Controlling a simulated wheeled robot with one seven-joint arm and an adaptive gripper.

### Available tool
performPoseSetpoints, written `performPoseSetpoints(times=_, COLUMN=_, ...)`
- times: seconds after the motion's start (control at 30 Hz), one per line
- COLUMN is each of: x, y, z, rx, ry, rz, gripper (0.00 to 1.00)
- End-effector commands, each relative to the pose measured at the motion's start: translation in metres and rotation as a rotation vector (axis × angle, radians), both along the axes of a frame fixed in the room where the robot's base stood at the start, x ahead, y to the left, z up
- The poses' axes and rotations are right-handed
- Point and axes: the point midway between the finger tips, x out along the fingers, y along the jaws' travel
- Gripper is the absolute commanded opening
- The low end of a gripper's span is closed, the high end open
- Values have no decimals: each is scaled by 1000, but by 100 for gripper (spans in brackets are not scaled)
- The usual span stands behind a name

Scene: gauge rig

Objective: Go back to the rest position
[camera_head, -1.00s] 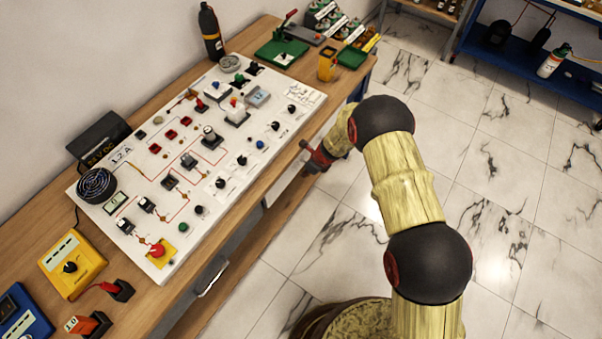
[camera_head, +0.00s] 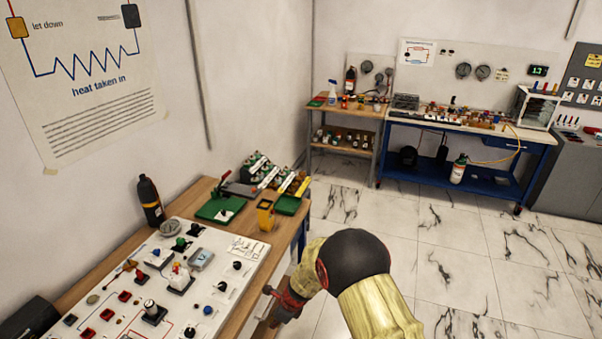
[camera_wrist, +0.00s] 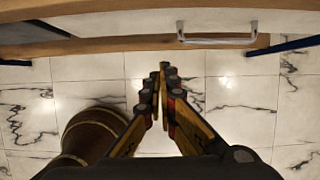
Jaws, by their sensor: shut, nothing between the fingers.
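My gripper (camera_head: 283,300) is beside the front edge of the wooden bench (camera_head: 236,297) in the head view, partly hidden by my own arm. In the wrist view my gripper (camera_wrist: 162,76) has its fingertips together with nothing between them, above the marble floor. The bench edge (camera_wrist: 110,46) and a metal handle (camera_wrist: 218,40) cross the top of that view, apart from the fingers.
A white control panel (camera_head: 225,290) with knobs and switches lies on the bench. A black bottle (camera_head: 151,203), green trays (camera_head: 220,208) and a yellow item (camera_head: 265,214) stand behind it. A blue workbench (camera_head: 455,172) is at the back. The marble floor (camera_head: 430,260) is clear.

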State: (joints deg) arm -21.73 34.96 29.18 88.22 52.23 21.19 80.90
Motion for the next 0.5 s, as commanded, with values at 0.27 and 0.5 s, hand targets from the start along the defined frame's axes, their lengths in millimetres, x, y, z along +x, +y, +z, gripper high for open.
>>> performPoseSetpoints(times=0.27, x=-30, y=-3, z=-7, rx=-24, ry=-30, rz=324, gripper=0)
performPoseSetpoints(times=0.5, x=-95, y=-26, z=11, rx=-41, ry=-40, rz=787, gripper=0)
